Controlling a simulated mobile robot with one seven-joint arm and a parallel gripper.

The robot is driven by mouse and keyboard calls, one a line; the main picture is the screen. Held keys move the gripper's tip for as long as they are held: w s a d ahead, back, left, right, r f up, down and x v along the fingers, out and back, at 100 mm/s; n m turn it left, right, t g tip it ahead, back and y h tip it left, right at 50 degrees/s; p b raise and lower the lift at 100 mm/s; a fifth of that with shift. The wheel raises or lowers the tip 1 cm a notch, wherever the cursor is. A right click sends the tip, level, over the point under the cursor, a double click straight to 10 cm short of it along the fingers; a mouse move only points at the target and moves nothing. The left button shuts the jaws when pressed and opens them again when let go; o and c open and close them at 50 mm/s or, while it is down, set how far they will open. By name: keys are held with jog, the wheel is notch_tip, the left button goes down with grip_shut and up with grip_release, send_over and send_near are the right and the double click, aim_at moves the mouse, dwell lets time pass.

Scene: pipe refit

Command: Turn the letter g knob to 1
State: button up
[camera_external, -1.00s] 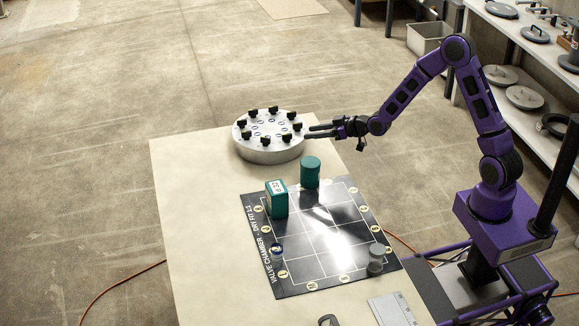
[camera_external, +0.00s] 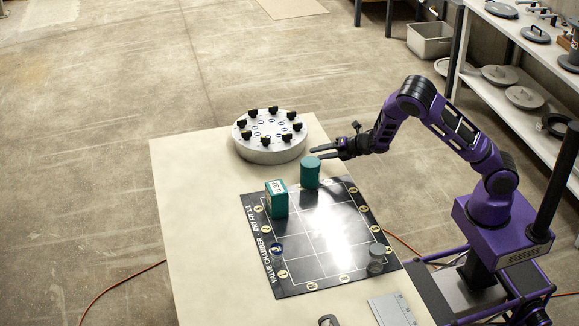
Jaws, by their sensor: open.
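A round silver disc (camera_external: 268,152) stands at the far end of the table, with several black knobs around the rim of its top. One of the knobs (camera_external: 298,126) is on its right side. The letters and numbers by the knobs are too small to read, so I cannot tell which is the g knob. My gripper (camera_external: 314,154) is open, its fingers pointing left, apart from the disc to its lower right and close to the top of the green cylinder. Nothing shows between the fingers.
A green cylinder (camera_external: 310,174) and a green box (camera_external: 276,199) stand at the far edge of a black grid mat (camera_external: 330,262). The table (camera_external: 190,200) is bare left of the mat.

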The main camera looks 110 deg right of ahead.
jog(key=r+n, duration=0.1)
jog(key=n, duration=0.1)
jog(key=w+r+n, duration=0.1)
jog(key=n, duration=0.1)
jog(key=w+r+n, duration=0.1)
jog(key=n, duration=0.1)
jog(key=shift+a+r+n, duration=0.1)
jog(key=shift+r+n, duration=0.25)
jog(key=shift+n, duration=0.05)
notch_tip(320, 180, up, 7)
jog(key=w+a+n+t+b, duration=0.1)
jog(key=w+n, duration=0.2)
jog(key=n, duration=0.4)
send_near(265, 138)
jog(key=x, duration=1)
jog(key=shift+s+d, duration=0.1)
jog(key=shift+d, duration=0.1)
jog(key=shift+c, duration=0.3)
grip_shut()
